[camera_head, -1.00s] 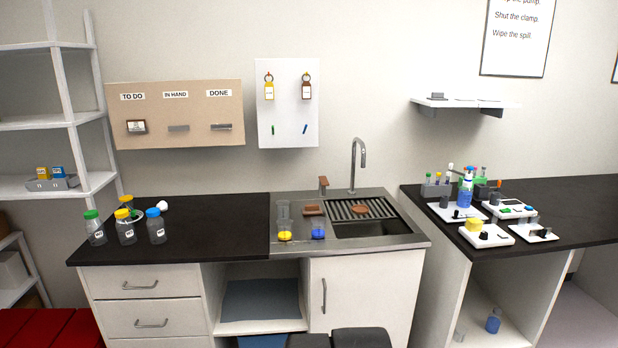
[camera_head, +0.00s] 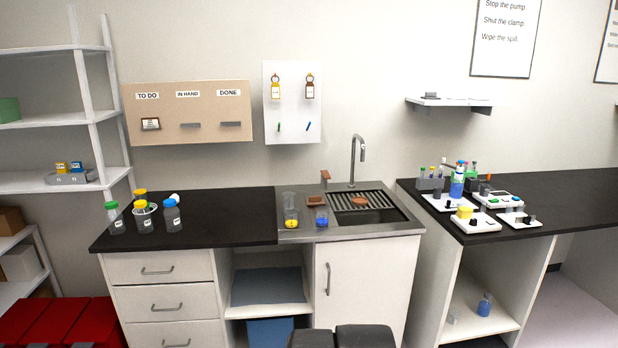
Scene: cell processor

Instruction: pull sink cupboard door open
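The sink cupboard door (camera_head: 362,285) is white and sits below the steel sink (camera_head: 350,232), right of an open shelf bay. It looks shut, flush with the cabinet front. Its vertical metal handle (camera_head: 328,279) is near the door's left edge. Two dark rounded shapes at the bottom centre, in front of the door's lower part, seem to be part of my own body; they hide the door's lower left corner. My gripper's fingers cannot be made out in this view.
Drawers (camera_head: 160,296) stand left of the open bay (camera_head: 268,312). Red bins (camera_head: 62,322) are on the floor at lower left. Bottles and cups stand on the counter (camera_head: 215,222).

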